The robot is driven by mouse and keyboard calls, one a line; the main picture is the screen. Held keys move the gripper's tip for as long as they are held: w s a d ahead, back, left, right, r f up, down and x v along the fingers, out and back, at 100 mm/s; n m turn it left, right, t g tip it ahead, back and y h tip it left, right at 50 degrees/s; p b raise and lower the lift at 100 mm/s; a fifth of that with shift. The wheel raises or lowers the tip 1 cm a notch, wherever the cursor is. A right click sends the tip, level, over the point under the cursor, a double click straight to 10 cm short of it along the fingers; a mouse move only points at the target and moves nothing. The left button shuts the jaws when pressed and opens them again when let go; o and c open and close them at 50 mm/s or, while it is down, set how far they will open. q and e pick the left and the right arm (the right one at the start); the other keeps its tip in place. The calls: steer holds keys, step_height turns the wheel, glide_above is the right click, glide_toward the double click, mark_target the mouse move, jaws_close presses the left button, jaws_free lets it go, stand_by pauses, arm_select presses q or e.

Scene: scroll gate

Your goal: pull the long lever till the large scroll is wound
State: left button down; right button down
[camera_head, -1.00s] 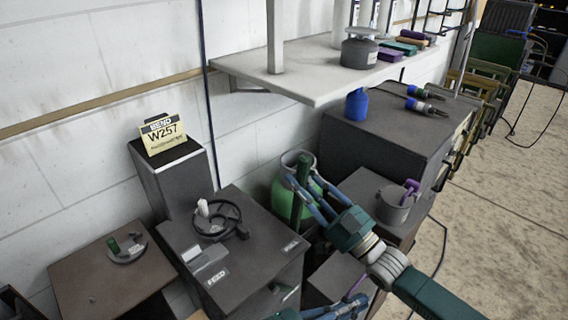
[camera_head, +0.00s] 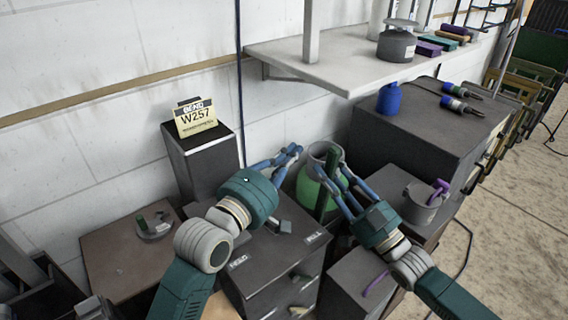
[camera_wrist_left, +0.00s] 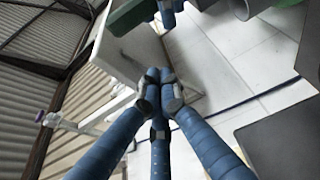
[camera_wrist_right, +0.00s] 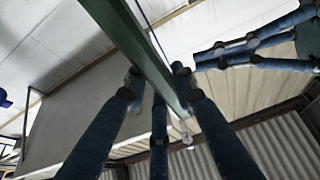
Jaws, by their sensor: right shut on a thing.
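A dark green upright bar (camera_head: 328,182), which looks like the long lever, stands in front of a green pot. My right gripper (camera_head: 342,180) is around it. In the right wrist view the bar (camera_wrist_right: 150,60) runs slantwise between the blue fingers (camera_wrist_right: 160,85). My left gripper (camera_head: 290,153) is raised left of the bar, its blue fingers apart from it. In the left wrist view its fingertips (camera_wrist_left: 160,80) meet with nothing seen between them. The black ring-shaped piece on the middle bench is mostly hidden behind my left arm, and I cannot tell whether it is the large scroll.
A W257 card (camera_head: 196,118) stands on a dark box at the left. A disc with a green handle (camera_head: 154,224) lies on the brown bench.

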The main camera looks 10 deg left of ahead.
steer(key=shift+s+f, duration=0.1)
steer(key=shift+f, duration=0.4)
arm_select(q)
steer(key=d, duration=0.2)
steer(key=w+d, duration=0.1)
steer(key=d, duration=0.1)
steer(key=shift+d+f, duration=0.2)
steer(key=shift+d, duration=0.15)
arm_select(e)
steer(key=c, duration=1.6)
jaws_free()
steer(key=shift+a, duration=0.15)
steer(key=shift+o, duration=1.1)
steer(key=shift+r, duration=0.15)
arm_select(q)
steer(key=shift+s+d+m, duration=0.3)
steer(key=shift+s+d, duration=0.5)
arm_select(e)
steer(key=shift+r, duration=0.15)
